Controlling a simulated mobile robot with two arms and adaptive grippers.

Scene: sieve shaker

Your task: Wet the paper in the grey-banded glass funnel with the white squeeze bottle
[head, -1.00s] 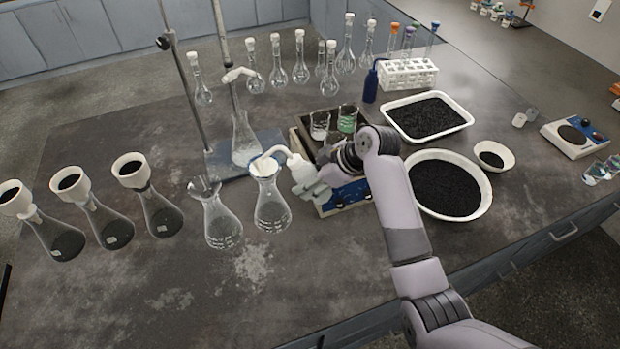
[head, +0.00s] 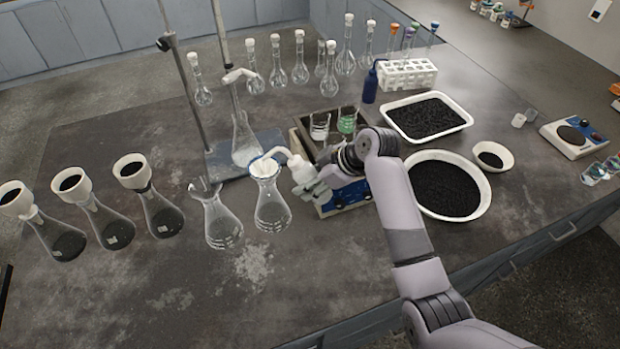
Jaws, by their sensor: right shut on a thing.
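My right gripper (head: 318,188) is shut on the white squeeze bottle (head: 301,169), which it holds upright above the bench. The bottle's bent spout reaches left to the top of a glass funnel with white paper (head: 264,168). The spout tip is over or at the paper's rim; I cannot tell whether they touch. This funnel sits in a clear conical flask (head: 272,209). Its band colour is too small to make out. Another flask (head: 222,222) with a glass funnel in its neck stands just left. My left gripper is not in view.
Flasks with black-filled white funnels (head: 160,208) stand at the left. A metal stand with a flask (head: 243,140) is behind. Beakers in a box (head: 300,135) and black-filled white trays (head: 469,118) are behind and right of my gripper. The front left bench is clear.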

